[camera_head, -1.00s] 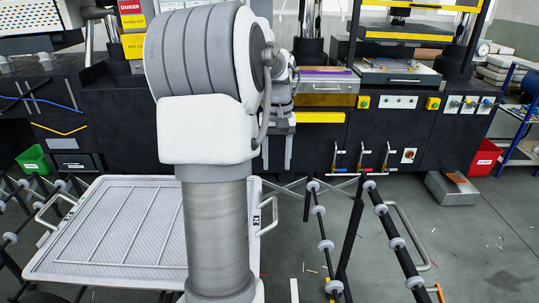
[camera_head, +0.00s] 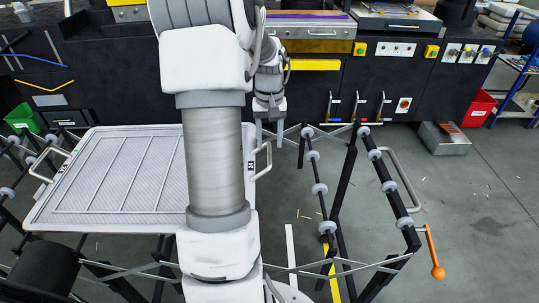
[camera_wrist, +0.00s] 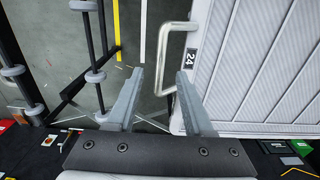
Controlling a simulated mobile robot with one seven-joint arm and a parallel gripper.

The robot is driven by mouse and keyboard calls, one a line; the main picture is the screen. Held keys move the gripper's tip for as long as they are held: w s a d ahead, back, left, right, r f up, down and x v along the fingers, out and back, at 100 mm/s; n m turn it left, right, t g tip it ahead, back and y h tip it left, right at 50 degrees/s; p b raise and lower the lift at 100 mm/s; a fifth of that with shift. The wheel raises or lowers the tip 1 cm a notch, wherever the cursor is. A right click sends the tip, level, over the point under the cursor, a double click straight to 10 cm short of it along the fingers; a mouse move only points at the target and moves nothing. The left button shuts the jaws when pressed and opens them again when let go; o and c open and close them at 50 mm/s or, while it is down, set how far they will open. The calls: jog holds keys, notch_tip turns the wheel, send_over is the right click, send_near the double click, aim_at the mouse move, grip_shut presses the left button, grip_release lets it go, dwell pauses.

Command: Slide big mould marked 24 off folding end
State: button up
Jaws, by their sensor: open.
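The big mould (camera_head: 108,203) is a pale grey panel with a white rim and thin ribs. It lies flat on a black roller stand at left in the head view, with a metal handle at each end. Its 24 label (camera_wrist: 190,58) shows in the wrist view beside the near handle (camera_wrist: 163,60). My gripper (camera_head: 280,136) is open and empty by the mould's right end. In the wrist view its fingers (camera_wrist: 160,78) point towards that handle, which appears between them; the height gap is unclear. My arm hides part of the mould's right side.
Folding legs and rails with white rollers (camera_head: 320,188) stand right of the mould, with an orange-knobbed lever (camera_head: 436,262). A black press bench (camera_head: 320,95) runs behind. A metal box (camera_head: 445,138) and red bin (camera_head: 480,108) stand at right. Floor lies open at far right.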

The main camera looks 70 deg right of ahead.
aim_at(269, 153)
notch_tip(269, 153, down, 6)
dwell(0.5)
grip_shut()
dwell(1.2)
